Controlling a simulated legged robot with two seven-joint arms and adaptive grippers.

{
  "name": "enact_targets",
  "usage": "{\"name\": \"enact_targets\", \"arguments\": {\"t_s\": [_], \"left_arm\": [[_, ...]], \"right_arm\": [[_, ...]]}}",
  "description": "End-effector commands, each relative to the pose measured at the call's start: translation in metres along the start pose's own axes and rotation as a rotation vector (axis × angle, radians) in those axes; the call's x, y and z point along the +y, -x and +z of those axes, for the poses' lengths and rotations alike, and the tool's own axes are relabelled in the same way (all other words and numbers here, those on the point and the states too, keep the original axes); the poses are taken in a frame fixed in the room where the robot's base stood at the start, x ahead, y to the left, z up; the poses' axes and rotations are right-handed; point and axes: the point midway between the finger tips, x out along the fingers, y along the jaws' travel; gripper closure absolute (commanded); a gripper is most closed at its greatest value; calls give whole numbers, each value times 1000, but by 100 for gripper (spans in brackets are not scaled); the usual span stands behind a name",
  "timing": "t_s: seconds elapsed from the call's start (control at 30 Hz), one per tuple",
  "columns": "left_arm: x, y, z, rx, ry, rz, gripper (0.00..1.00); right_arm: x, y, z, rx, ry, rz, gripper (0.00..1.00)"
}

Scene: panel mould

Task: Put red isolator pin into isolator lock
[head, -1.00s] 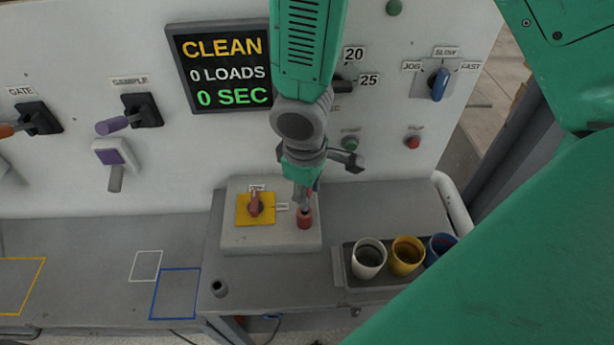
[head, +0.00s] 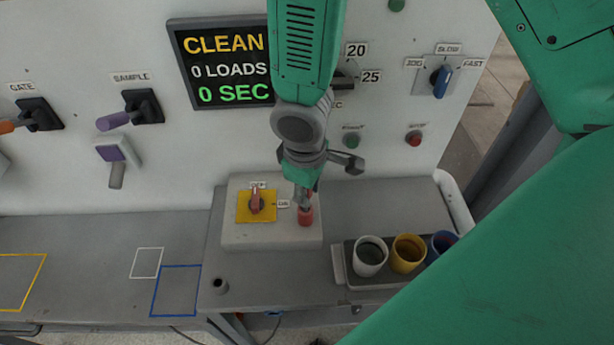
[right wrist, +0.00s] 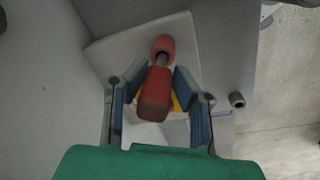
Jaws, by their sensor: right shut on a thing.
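The isolator lock (head: 305,217) is a short red cylinder on the right of a grey box. It also shows at the top middle of the right wrist view (right wrist: 163,44). My right gripper (head: 304,197) is directly above it, shut on the red isolator pin (right wrist: 154,98). The pin's red handle sits between my fingers. Its grey shank points at the lock and meets it in the picture; how deep it sits, I cannot tell. In the head view the gripper mostly hides the pin. My left gripper is not in view.
A red rotary switch (head: 256,201) on a yellow plate (head: 242,214) stands left of the lock. White (head: 370,258), yellow (head: 407,255) and blue (head: 442,243) cups stand in a tray to the right. A small grey socket (head: 219,287) is at the front left.

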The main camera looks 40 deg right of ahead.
Motion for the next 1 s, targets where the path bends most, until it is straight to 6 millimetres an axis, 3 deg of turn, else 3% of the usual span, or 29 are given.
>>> {"name": "enact_targets", "arguments": {"t_s": [1.0], "left_arm": [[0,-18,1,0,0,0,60]], "right_arm": [[-2,-26,0,0,0,1,100]]}}
